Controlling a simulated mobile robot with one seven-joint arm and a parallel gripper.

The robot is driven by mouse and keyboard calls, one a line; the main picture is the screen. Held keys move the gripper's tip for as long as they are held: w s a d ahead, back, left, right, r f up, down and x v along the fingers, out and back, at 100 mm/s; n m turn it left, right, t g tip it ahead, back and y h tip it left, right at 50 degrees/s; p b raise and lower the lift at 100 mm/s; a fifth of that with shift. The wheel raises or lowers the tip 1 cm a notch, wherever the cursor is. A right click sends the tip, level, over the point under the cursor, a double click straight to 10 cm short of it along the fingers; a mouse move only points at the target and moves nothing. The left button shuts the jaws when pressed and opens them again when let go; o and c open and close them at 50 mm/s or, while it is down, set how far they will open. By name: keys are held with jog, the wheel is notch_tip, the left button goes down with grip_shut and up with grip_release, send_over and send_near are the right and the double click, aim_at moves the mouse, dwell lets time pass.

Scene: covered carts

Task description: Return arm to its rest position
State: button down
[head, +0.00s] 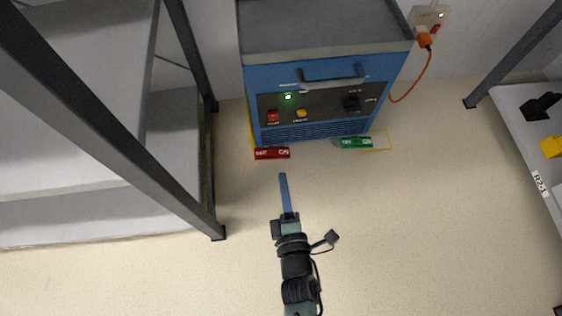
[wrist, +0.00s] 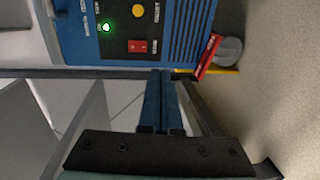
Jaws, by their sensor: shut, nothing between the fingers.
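My gripper (head: 284,180) is in the lower middle of the head view, over the open floor in front of a blue cart. Its blue fingers are shut together with nothing between them. In the wrist view my gripper (wrist: 160,75) points at the lower front of the cart. My arm reaches forward from the bottom edge of the head view. The blue cart (head: 330,70) has a grey top, a front handle, a lit green lamp, and a red and a yellow button. It also shows in the wrist view (wrist: 185,25).
A grey shelf rack (head: 170,120) with dark posts stands at left. Another shelf (head: 515,110) stands at right. A red tag (head: 272,153) and a green tag (head: 356,142) are at the cart's foot. An orange cable (head: 412,88) runs to a wall socket. The floor (head: 420,220) at right is clear.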

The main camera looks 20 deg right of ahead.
jog(key=shift+s, duration=0.3)
dwell(0.4)
jog(key=w+d+r+m+t+h+p, duration=0.1)
jog(key=w+r+m+t+p, duration=0.25)
jog(key=r, duration=1.25)
jog(key=w+r+m+p, duration=0.35)
jog(key=w+r, duration=0.35)
jog(key=r, duration=0.9)
jog(key=w+d+r+m+t+h+p, duration=0.15)
jog(key=w+r+p, duration=0.3)
jog(key=r, duration=1.25)
jog(key=s+a+r+m+t+y+p, duration=0.2)
jog(key=s+a+r+p, duration=0.15)
jog(key=r, duration=0.95)
jog(key=s+a+r+m+t+y+p, duration=0.25)
jog(key=s+a+r, duration=0.2)
jog(key=r, duration=0.95)
jog(key=s+a+r+m+t+y+p, duration=0.1)
jog(key=s+a+r+m+t+p, duration=0.2)
jog(key=r, duration=1)
notch_tip(320, 180, up, 37)
jog(key=s+a+g+p, duration=0.1)
jog(key=p, duration=3.6)
